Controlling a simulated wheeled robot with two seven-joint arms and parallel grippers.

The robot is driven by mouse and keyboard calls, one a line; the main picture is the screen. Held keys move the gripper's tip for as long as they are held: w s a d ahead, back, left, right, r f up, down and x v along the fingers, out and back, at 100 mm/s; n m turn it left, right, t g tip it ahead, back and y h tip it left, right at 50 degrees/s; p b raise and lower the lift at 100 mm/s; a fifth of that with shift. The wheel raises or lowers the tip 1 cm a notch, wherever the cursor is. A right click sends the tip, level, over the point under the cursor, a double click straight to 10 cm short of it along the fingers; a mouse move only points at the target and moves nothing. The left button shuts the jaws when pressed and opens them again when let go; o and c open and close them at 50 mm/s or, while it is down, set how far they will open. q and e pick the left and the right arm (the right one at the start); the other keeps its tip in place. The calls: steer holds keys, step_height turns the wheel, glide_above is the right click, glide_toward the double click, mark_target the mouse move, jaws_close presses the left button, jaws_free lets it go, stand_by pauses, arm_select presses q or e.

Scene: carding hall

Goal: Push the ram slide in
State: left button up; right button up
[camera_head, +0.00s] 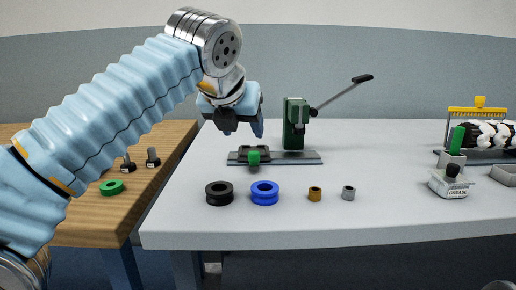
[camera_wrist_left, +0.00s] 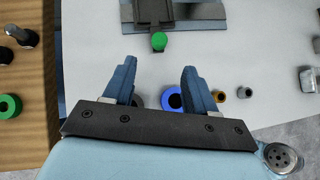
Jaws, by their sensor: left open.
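The green arbor press (camera_head: 294,122) stands on a flat dark base (camera_head: 302,158) on the grey table, its lever angled up to the right. The dark ram slide (camera_head: 240,154) sits on the left part of the base. Its green knob (camera_head: 253,158) points toward the front edge. In the left wrist view the slide (camera_wrist_left: 153,12) is cut by the top edge, with the knob (camera_wrist_left: 159,41) below it. My left gripper (camera_head: 243,124) is open and empty above the slide. Its spread fingers (camera_wrist_left: 158,75) show in the wrist view, apart from the knob. My right gripper is out of view.
A black ring (camera_head: 219,193), a blue ring (camera_head: 264,192), a brass bush (camera_head: 315,194) and a grey bush (camera_head: 348,193) stand in front of the press. A grease tub (camera_head: 451,183) is at right. A wooden bench (camera_head: 150,196) with bolts adjoins at left.

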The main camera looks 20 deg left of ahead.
mark_target(254, 153)
arm_select(q)
steer(key=b+x, duration=0.2)
steer(key=x, duration=1.1)
steer(key=shift+f, duration=0.1)
jaws_close()
